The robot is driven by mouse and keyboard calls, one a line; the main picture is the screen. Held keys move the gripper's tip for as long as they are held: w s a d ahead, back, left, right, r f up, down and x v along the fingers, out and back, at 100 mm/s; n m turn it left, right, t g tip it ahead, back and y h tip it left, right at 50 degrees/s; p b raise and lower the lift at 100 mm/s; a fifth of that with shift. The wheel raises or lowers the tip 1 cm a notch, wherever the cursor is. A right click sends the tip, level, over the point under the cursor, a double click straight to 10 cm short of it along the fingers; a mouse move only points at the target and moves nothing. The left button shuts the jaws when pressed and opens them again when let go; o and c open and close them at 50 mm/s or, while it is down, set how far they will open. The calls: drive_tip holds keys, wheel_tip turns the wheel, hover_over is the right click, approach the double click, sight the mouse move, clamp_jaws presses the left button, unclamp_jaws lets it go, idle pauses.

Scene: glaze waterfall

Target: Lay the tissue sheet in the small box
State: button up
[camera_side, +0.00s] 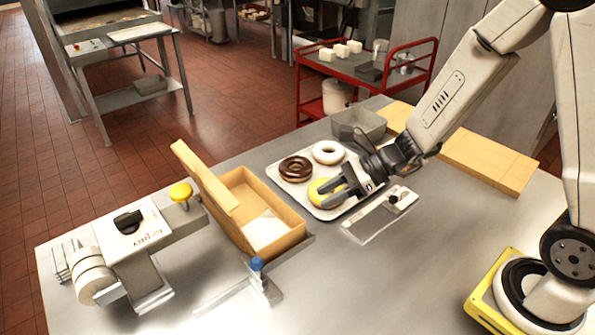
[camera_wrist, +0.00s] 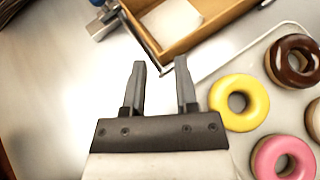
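The small box (camera_side: 282,241) is tan and open, with its lid panel (camera_side: 205,180) standing up at the left. A white sheet (camera_side: 265,229), which looks like the tissue sheet, lies inside at the box's near end. In the wrist view the box (camera_wrist: 205,30) is at the top, with the white sheet (camera_wrist: 172,18) inside. My gripper (camera_side: 338,194) is over the doughnut tray, to the right of the box. In the wrist view my gripper (camera_wrist: 160,64) has its fingers apart with nothing between them, short of the box wall.
A metal tray (camera_side: 352,206) holds doughnuts: chocolate (camera_side: 290,172), white (camera_side: 327,146), yellow (camera_wrist: 213,96) and pink (camera_wrist: 262,158). A flat plate with a dark knob (camera_side: 378,222) lies right of the tray.

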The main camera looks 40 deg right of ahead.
drive_tip(key=s+n+g+h, duration=0.1)
drive_tip(key=s+n, duration=0.1)
drive_tip(key=n, duration=0.1)
drive_tip(key=s+d+f+n+g+h, duration=0.1)
drive_tip(key=s+n+g, duration=0.1)
drive_tip(key=s+n, duration=0.1)
drive_tip(key=s+d+f+n+g+h, duration=0.1)
drive_tip(key=s+n+g, duration=0.1)
drive_tip(key=s+n, duration=0.1)
drive_tip(key=shift+d+f+n+h, duration=0.1)
drive_tip(key=shift+f+n+h, duration=0.15)
drive_tip(key=shift+n, duration=0.35)
drive_tip(key=d+n+h, duration=0.1)
drive_tip(key=s+d+n+h, duration=0.1)
drive_tip(key=n, duration=0.1)
drive_tip(key=d+n+h, duration=0.1)
drive_tip(key=shift+s+f+n, duration=0.1)
drive_tip(key=shift+s+n, duration=0.2)
drive_tip(key=shift+n, duration=0.1)
drive_tip(key=d+n+h, duration=0.1)
drive_tip(key=n, duration=0.2)
drive_tip(key=d+r+n+t+h, duration=0.1)
drive_tip(key=d+n, duration=0.1)
drive_tip(key=n, duration=0.1)
drive_tip(key=w+d+n+h, duration=0.1)
drive_tip(key=n, duration=0.2)
drive_tip(key=shift+d+r+t+h, duration=0.3)
drive_tip(key=shift+r+h, duration=0.05)
drive_tip(key=shift+r, duration=0.05)
